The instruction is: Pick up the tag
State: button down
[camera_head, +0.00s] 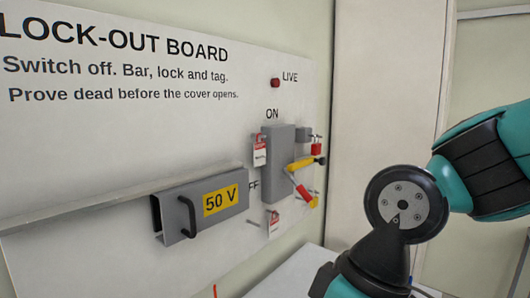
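A red-and-white tag (260,150) hangs at the upper left side of the grey switch box (279,170) on the lock-out board. A second red-and-white tag (273,221) hangs lower, below the left part of the box. Their print is too small to read. I cannot tell from this view exactly what each tag hangs on. My arm's teal and black links fill the right side, apart from both tags. My gripper is not in view.
A yellow-and-black lever (303,163), a red padlock (317,148) and a red-and-yellow piece (300,188) stick out right of the box. A red lamp (275,83) is above.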

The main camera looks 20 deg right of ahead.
aim_at(259, 147)
jog(key=u, duration=1.9)
jog(key=k, duration=1.25)
jog(key=z, duration=1.3)
jog(key=i, duration=1)
jog(key=z, duration=0.1)
